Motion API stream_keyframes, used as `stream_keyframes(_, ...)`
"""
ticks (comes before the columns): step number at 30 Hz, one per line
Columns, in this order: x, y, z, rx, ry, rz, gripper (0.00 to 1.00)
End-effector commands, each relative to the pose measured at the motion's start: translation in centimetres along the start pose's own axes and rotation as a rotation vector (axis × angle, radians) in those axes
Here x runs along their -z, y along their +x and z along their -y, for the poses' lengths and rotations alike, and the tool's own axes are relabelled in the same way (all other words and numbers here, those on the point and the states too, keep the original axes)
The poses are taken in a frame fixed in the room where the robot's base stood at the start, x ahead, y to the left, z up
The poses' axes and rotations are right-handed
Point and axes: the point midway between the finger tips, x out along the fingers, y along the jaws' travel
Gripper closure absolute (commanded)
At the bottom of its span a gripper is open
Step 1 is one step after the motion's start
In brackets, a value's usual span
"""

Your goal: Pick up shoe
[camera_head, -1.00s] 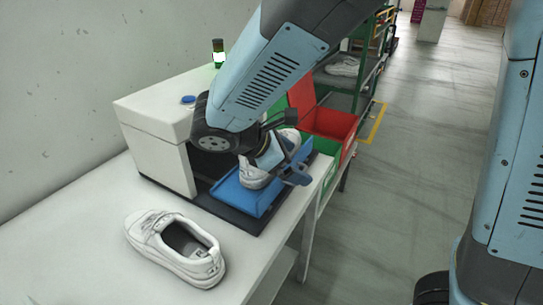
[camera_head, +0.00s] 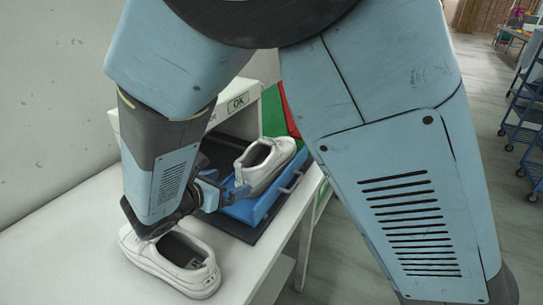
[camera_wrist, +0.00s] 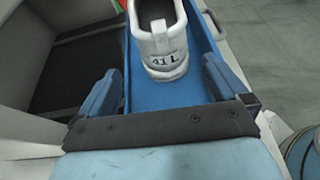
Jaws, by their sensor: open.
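A white shoe (camera_head: 264,165) sits in a blue tray (camera_head: 252,208) with a handle. In the wrist view the shoe's heel (camera_wrist: 163,62), marked "41 L", faces me, and its toe is cut off by the top edge. My gripper (camera_head: 228,190) is open and low at the heel end of the tray. In the wrist view my gripper (camera_wrist: 161,70) has one finger on each side of the heel, with gaps between. A second white shoe (camera_head: 172,263) lies on the white table, below my forearm, which hides part of it.
A white box-shaped machine (camera_head: 240,103) with a green "OK" display stands behind the tray. A dark plate (camera_head: 232,228) lies under the tray. Green and red bins stand beyond. Blue racks (camera_head: 522,120) are at the far right, across open floor.

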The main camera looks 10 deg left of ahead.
Motion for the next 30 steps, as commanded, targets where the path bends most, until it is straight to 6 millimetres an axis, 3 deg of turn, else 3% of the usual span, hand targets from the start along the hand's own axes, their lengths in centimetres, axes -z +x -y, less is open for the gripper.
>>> stream_keyframes(3, 0.0, 1.9, 0.1, 0.005, 0.000, 0.001, 0.00)
stream_keyframes(13, -0.3, 4.3, 0.3, 0.008, 0.002, 0.001, 0.00)
stream_keyframes(21, -0.8, 7.8, 0.5, 0.008, 0.003, 0.001, 0.00)
stream_keyframes(30, -0.8, 8.6, 0.4, 0.006, 0.003, 0.000, 0.00)
